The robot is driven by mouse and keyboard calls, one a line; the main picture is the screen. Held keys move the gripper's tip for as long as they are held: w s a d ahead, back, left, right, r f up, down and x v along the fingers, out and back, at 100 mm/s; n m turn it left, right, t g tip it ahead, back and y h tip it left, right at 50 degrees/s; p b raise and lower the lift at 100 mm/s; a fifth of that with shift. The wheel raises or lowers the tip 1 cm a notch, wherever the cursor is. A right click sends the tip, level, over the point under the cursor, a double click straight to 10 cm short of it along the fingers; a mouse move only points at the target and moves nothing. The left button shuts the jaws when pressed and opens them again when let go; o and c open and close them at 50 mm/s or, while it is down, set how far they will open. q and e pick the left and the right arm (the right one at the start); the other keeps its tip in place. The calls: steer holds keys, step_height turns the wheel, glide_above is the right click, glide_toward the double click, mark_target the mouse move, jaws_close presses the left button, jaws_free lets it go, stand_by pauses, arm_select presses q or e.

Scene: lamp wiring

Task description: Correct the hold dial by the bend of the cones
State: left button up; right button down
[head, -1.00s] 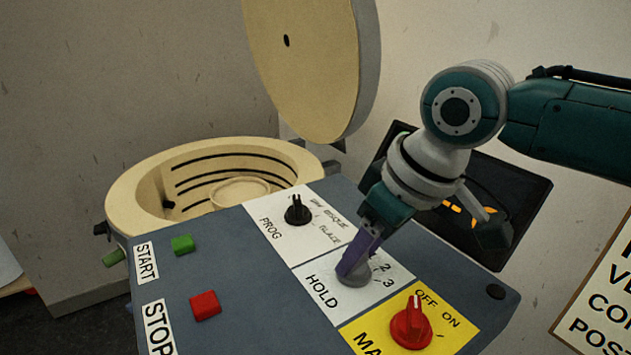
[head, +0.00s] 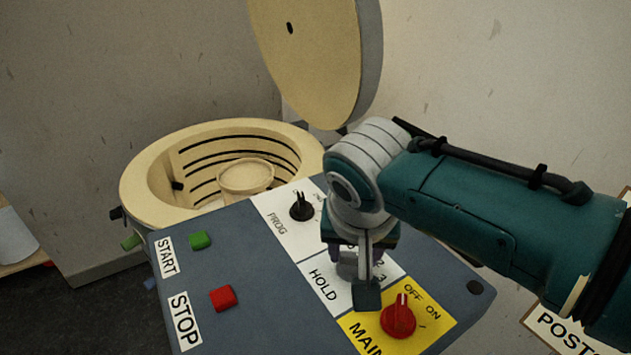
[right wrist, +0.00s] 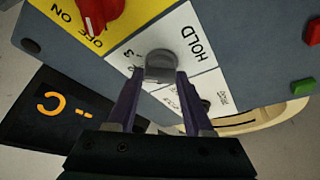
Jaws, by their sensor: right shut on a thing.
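The hold dial (head: 347,269) is a grey knob on the white HOLD plate of the sloping control panel. In the right wrist view the dial (right wrist: 162,66) sits between the purple fingertips of my right gripper (right wrist: 158,80), which is shut on it. In the head view my right gripper (head: 355,258) comes down onto the dial from above and hides part of it. The numbers 2 and 3 show beside it; where the dial points is hard to tell. No cones are clearly visible. My left gripper is not in view.
The open round kiln (head: 150,190) stands behind the panel with its lid (head: 310,60) raised. The black PROG dial (head: 301,207), red MAIN switch (head: 398,318), green START button (head: 200,240) and red STOP button (head: 222,298) are nearby. A dark screen with orange characters (right wrist: 45,115) stands beside the panel.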

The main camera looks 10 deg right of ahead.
steer(key=shift+a+m+g+h, duration=0.1)
steer(key=shift+m+g+h, duration=0.25)
steer(key=shift+m, duration=0.85)
steer(key=shift+b, duration=0.3)
steer(key=shift+c, duration=1.5)
jaws_free()
steer(key=shift+r, duration=0.15)
steer(key=p+v, duration=0.3)
steer(key=v, duration=0.6)
steer(key=shift+r, duration=0.2)
steer(key=shift+s+a, duration=0.1)
steer(key=shift+s, duration=0.15)
